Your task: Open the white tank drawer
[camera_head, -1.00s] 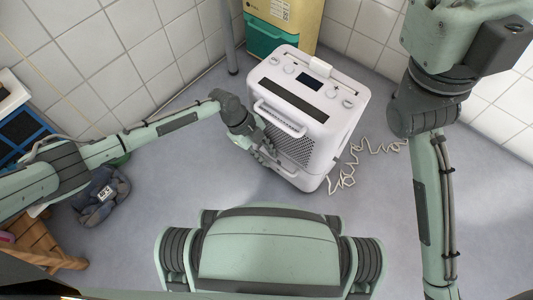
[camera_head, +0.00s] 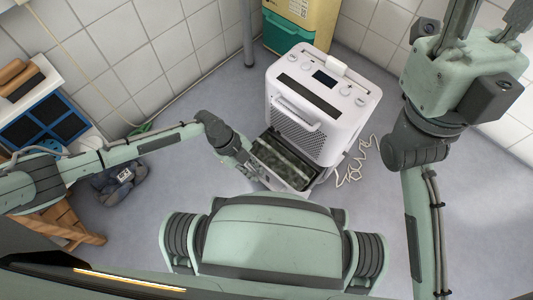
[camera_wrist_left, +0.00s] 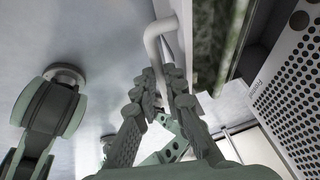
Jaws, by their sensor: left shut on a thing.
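The white dehumidifier-like machine (camera_head: 318,95) stands on the floor at centre right in the head view. Its white tank drawer (camera_head: 287,163) sticks out at the bottom front, showing a dark, mottled green inside. My left gripper (camera_head: 248,166) is at the drawer's front. In the left wrist view, its fingers (camera_wrist_left: 168,80) are shut on the drawer's white bar handle (camera_wrist_left: 155,40). The drawer's green inside (camera_wrist_left: 212,40) shows beside them. My right gripper (camera_head: 488,18) is raised at the top right, away from the machine; its fingertips are cut off.
A coiled white cord (camera_head: 354,162) lies right of the machine. A yellow and green container (camera_head: 297,25) stands behind it, near a grey pipe (camera_head: 246,35). A dark cloth bundle (camera_head: 120,180) and a wooden stool (camera_head: 65,225) are at the left. Floor in front of the machine is partly clear.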

